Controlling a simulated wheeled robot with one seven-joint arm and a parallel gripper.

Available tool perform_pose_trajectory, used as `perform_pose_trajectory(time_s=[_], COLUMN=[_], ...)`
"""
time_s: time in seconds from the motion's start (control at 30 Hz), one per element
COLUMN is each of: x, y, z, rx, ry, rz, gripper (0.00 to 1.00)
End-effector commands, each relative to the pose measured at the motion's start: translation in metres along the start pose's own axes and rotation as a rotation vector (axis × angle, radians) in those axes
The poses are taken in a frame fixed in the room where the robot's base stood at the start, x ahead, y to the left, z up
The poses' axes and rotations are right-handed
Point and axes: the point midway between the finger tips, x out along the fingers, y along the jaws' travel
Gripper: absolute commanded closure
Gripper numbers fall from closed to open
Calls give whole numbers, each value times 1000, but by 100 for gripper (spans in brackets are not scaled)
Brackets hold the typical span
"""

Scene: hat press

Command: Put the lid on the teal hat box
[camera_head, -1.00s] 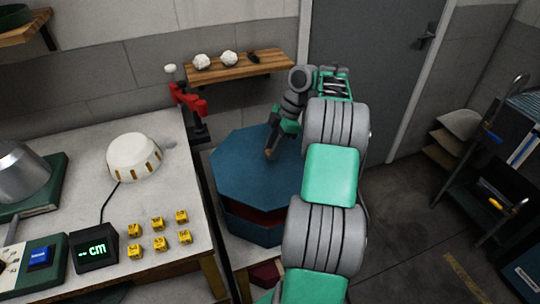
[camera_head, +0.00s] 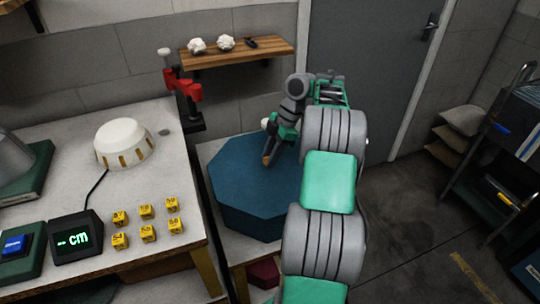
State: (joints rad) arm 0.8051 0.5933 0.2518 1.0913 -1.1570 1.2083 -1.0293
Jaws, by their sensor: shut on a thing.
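The teal hat box (camera_head: 245,220) stands on a low pale table beside the workbench. Its dark teal octagonal lid (camera_head: 232,170) lies level over its top, and no gap shows between them from here. My gripper (camera_head: 267,160) points down at the lid's upper face, right of its middle. My arm hides the right side of the lid and box.
The workbench at left holds a white domed piece (camera_head: 125,142), several yellow number blocks (camera_head: 147,222) and a cm display (camera_head: 75,237). A red clamp (camera_head: 182,85) stands behind. A wooden shelf (camera_head: 238,52) is on the wall. Floor at right is clear before a rack.

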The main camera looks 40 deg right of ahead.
Motion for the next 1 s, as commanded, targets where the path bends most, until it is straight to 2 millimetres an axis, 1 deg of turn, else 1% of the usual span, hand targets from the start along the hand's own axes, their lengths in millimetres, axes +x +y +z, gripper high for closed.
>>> perform_pose_trajectory(time_s=[0.37,0.7,0.83,0.87,1.0], x=[1,7,6,6,6], y=[0,0,0,0,0], z=[0,3,2,2,2], rx=[-1,-1,-1,-1,-1], ry=[0,0,0,0,0], rz=[1,1,1,1,1], gripper=[100,100,100,70,58])
